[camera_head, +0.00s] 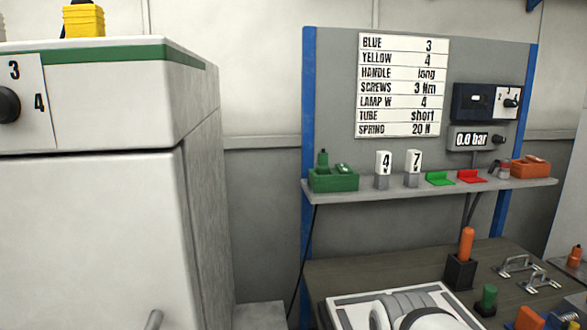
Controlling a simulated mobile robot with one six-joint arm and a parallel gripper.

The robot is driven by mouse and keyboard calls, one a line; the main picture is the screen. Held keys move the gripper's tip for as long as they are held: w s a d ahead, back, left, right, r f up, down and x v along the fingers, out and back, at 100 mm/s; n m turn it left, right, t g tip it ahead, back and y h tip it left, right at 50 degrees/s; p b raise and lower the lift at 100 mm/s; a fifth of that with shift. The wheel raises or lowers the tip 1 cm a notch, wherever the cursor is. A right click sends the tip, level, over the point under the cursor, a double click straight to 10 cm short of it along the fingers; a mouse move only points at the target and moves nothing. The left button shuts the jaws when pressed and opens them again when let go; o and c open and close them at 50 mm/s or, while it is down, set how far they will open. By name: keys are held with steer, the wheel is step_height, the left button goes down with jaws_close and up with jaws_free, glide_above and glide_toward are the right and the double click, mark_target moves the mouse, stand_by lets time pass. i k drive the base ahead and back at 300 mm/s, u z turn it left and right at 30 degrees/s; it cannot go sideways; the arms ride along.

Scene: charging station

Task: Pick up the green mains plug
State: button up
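No object shows clear plug pins, so I cannot tell for certain which is the green mains plug. A small upright green piece (488,297) with a dark foot stands on the workbench at the lower right. Another small green upright piece (322,158) shows at the green box (335,182) on the left end of the wall shelf. A pale-topped green piece (343,169) sits beside it. A dark cable (302,262) hangs down below this end of the shelf.
A large white cabinet (90,230) fills the left. The shelf (400,193) also carries number blocks, green and red trays and an orange box (530,167). On the workbench (400,262) are an orange-handled tool (466,243), metal handles (518,265) and a white-framed unit (345,308).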

mark_target(322, 168)
steer(key=u, duration=1.6)
steer(key=k, duration=1.8)
steer(key=z, duration=0.95)
steer(key=i, duration=1.65)
steer(key=z, duration=0.1)
